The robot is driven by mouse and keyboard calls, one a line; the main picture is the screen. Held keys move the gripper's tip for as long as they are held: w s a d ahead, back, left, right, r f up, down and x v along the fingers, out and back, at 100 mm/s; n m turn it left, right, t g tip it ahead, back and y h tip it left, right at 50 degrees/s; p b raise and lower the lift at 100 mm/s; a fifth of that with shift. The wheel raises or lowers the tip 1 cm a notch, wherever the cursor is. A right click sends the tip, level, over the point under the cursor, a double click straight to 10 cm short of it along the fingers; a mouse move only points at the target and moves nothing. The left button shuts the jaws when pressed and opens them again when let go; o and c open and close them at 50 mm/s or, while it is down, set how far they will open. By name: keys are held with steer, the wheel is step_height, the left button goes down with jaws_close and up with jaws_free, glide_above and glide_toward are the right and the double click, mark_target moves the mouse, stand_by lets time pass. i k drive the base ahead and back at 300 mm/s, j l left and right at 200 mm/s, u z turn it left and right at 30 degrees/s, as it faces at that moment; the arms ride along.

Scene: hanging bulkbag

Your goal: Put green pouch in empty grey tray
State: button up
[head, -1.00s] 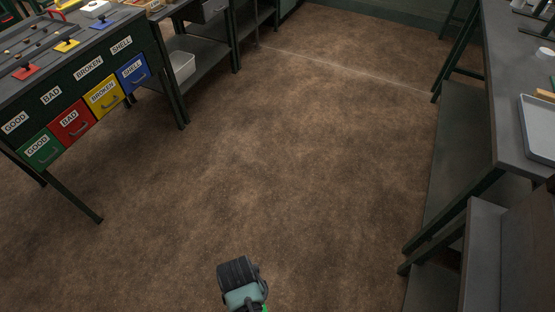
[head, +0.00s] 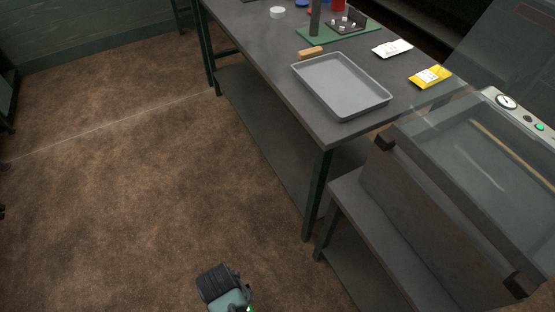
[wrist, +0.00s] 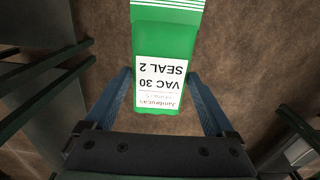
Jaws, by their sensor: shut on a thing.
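The green pouch (wrist: 165,45) with a white printed label shows in the wrist view. My gripper (wrist: 165,95) is shut on it, a blue finger on each side of its lower end, with brown floor beyond. In the head view the empty grey tray (head: 341,87) lies on the dark table at the upper middle. My arm shows at the bottom of the head view; its fingertips and the pouch are hardly visible there. The gripper is well apart from the tray.
A yellow pouch (head: 430,77) and a white pouch (head: 392,48) lie right of the tray. A wooden block (head: 311,52) sits behind it. A machine with a clear lid (head: 490,150) stands at right. The floor (head: 130,170) at left is clear.

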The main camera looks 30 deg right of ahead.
mark_target(338, 86)
steer(key=i+z, duration=0.3)
steer(key=z, duration=0.2)
steer(key=i+j+z, duration=0.25)
steer(key=z, duration=0.2)
steer(key=i+j+z, duration=0.3)
steer(key=z, duration=0.2)
